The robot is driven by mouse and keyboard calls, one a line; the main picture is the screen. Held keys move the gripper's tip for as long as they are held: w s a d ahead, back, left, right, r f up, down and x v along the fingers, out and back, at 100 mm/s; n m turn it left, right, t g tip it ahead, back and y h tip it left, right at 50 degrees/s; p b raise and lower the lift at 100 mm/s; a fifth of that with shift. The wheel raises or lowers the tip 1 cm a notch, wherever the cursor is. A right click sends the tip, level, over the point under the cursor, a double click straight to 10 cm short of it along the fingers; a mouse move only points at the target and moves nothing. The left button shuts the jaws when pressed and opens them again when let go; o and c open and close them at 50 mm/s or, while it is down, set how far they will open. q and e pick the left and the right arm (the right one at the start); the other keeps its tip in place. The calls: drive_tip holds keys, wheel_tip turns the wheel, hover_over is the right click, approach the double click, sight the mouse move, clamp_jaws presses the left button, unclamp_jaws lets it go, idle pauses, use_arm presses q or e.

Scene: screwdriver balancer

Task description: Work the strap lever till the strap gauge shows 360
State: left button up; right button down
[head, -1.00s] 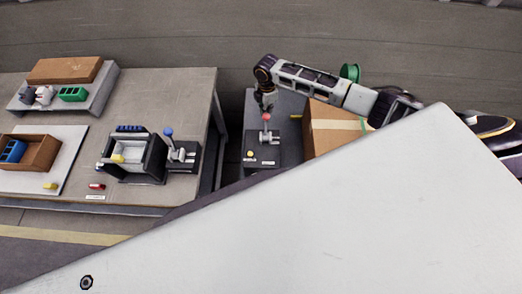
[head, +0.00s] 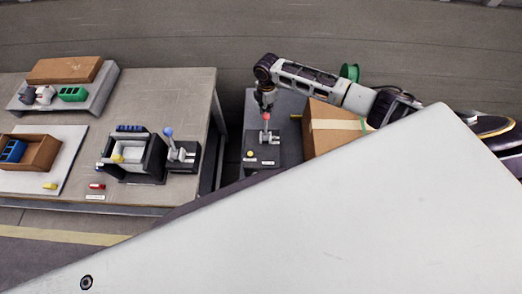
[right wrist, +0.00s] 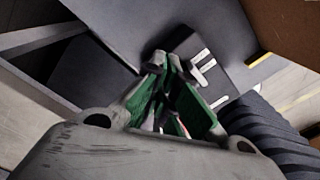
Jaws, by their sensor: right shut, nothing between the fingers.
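A lever with a red knob (head: 266,116) stands on a dark control box (head: 262,155) on the grey stand. My right gripper (head: 266,105) is at the knob from above, shut with nothing held. In the right wrist view its green-padded fingers (right wrist: 164,62) are close together, and a little red shows behind them. The box's dark top with pale slots (right wrist: 203,66) lies beyond. A second lever with a blue knob (head: 168,132) stands on the table at left. The labels are too small to read, and I cannot make out a gauge reading. My left gripper is not in view.
A cardboard box (head: 325,137) with a pale strap stands right of the lever box, close under my right arm. A green reel (head: 350,72) is behind the arm. The table (head: 180,90) holds a dark bin (head: 150,168) and wooden trays. A gap separates table and stand.

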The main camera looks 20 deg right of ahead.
sight(266, 114)
drive_tip(key=shift+s+a+p, duration=0.3)
drive_tip(key=shift+s+p, duration=0.05)
drive_tip(key=shift+s, duration=0.25)
drive_tip(key=shift+s+a+p, duration=0.25)
drive_tip(key=shift+s+p, duration=0.05)
drive_tip(key=shift+s, duration=0.35)
drive_tip(key=shift+s+a+p, duration=0.3)
drive_tip(key=shift+s+p, duration=0.05)
drive_tip(key=shift+s, duration=0.25)
drive_tip(key=shift+s+a, duration=1.4)
drive_tip(key=shift+s, duration=1.45)
drive_tip(key=shift+w+d+b, duration=0.15)
drive_tip(key=shift+w+d, duration=0.25)
drive_tip(key=shift+w, duration=0.45)
drive_tip(key=shift+w+d+b, duration=0.15)
drive_tip(key=shift+w+d, duration=0.25)
drive_tip(key=shift+w, duration=0.45)
drive_tip(key=shift+w+d+b, duration=0.15)
drive_tip(key=shift+w+d, duration=0.25)
drive_tip(key=shift+w, duration=0.45)
drive_tip(key=shift+w+d+b, duration=0.25)
drive_tip(key=shift+w+d, duration=0.1)
drive_tip(key=shift+w, duration=0.4)
drive_tip(key=shift+w+d+b, duration=0.2)
drive_tip(key=shift+w+d, duration=0.2)
drive_tip(key=shift+w, duration=0.35)
drive_tip(key=shift+w+d+b, duration=0.25)
drive_tip(key=shift+w+d, duration=0.1)
drive_tip(key=shift+w, duration=0.4)
